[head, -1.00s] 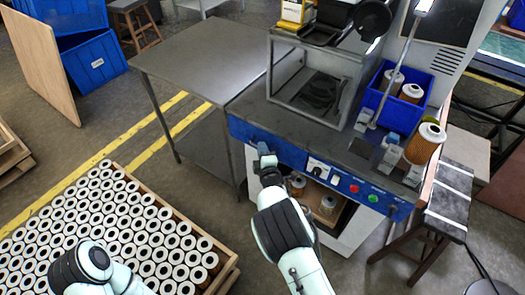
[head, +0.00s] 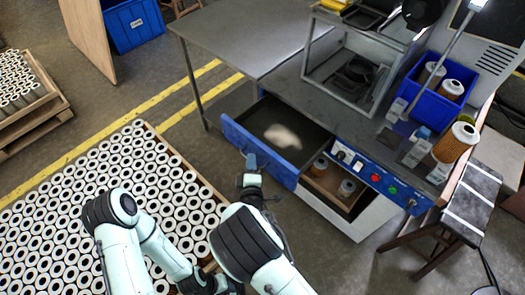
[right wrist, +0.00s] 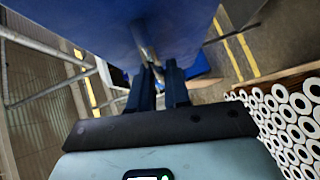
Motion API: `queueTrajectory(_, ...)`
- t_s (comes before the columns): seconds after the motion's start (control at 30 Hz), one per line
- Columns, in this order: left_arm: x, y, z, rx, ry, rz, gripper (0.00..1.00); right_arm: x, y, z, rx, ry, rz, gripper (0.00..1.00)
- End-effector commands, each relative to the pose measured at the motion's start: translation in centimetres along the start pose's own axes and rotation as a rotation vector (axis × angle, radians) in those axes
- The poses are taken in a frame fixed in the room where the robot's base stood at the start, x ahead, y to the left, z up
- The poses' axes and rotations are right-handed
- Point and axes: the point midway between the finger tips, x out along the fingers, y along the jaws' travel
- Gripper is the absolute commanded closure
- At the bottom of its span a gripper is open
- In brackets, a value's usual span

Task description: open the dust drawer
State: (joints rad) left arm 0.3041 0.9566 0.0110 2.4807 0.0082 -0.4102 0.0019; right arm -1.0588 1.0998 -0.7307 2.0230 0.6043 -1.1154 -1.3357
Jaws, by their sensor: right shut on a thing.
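The dust drawer is pulled out from the front of the grey workbench, with its blue front (head: 262,148) standing well away from the bench. A pale patch of dust (head: 283,136) lies on its dark floor. My right gripper (head: 251,163) is at the drawer's blue front. In the right wrist view my right gripper (right wrist: 159,78) is shut on the metal bar handle (right wrist: 146,42) of the blue front. My left arm shows at the lower left of the head view, but its fingers do not show.
A pallet of white-topped cartridges (head: 120,200) lies left of my arms. The blue control panel (head: 380,178) and an open shelf with cartridges (head: 345,188) are right of the drawer. A blue bin (head: 440,95) stands on the bench, and a stool (head: 470,200) at the right.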

Motion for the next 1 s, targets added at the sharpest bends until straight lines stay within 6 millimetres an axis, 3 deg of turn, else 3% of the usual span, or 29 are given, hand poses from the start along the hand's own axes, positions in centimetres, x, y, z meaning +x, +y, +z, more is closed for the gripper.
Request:
queueTrajectory(0.53, -0.1, 0.0, 0.1, 0.0, -0.003, -0.001, 0.57, -1.0, -0.3, -1.0, 0.002, -0.002, 0.001, 1.0)
queueTrajectory(0.57, -0.1, 0.0, 0.1, 0.0, -0.003, -0.001, 0.57, -1.0, -0.3, -1.0, 0.002, -0.002, 0.001, 0.77)
queueTrajectory(0.6, -0.1, 0.0, 0.1, 0.0, -0.003, -0.001, 0.57, -1.0, -0.3, -1.0, 0.002, -0.002, 0.001, 0.64)
queueTrajectory(1.0, -0.1, 0.0, 0.1, 0.0, -0.003, -0.001, 0.57, -1.6, -0.3, -1.1, 0.001, 0.0, 0.0, 0.62)
